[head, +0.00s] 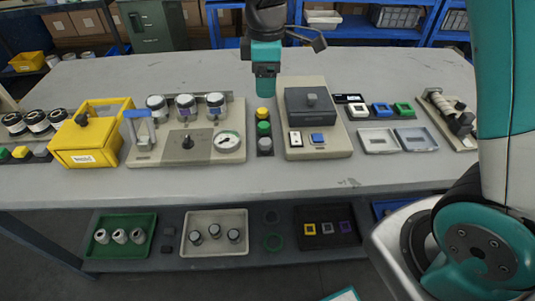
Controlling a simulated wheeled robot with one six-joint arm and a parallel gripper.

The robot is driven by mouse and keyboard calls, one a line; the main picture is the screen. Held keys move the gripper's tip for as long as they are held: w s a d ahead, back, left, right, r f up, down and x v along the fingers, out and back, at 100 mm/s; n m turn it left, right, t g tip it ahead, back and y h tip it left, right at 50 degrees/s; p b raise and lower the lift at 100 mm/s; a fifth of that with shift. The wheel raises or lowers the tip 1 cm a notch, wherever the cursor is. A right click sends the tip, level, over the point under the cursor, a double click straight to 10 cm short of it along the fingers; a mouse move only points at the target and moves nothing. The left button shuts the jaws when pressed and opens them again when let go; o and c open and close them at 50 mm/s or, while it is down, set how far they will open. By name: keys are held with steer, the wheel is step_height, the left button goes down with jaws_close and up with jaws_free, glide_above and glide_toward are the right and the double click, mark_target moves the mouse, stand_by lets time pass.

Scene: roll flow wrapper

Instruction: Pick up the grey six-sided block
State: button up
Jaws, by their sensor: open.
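A grey six-sided block (265,144) sits at the near end of a narrow dark rack (272,153) in the middle of the table. A green block (263,128) and a yellow block (262,113) sit behind it in the same rack. My gripper (265,94) hangs pointing down over the table, behind the yellow block in the picture and apart from the grey block. Its teal fingers are empty; the gap between them is hard to see from this side.
A panel with a gauge and several jars (190,140) stands left of the rack. A beige unit with a dark lidded box (312,105) stands close on its right. A yellow box (88,147) is further left. Another grey piece (41,151) lies at the far left.

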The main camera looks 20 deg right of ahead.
steer(key=p, duration=0.1)
glide_above(265, 141)
steer(key=f, duration=1.3)
steer(key=shift+w+d, duration=0.2)
steer(key=shift+w, duration=0.05)
steer(key=f, duration=0.2)
steer(key=f+p, duration=0.1)
steer(key=f, duration=0.1)
steer(key=shift+s+a+f, duration=0.1)
steer(key=shift+s+a, duration=0.1)
steer(key=shift+s, duration=0.2)
steer(key=shift+f, duration=0.55)
steer(key=c, duration=1)
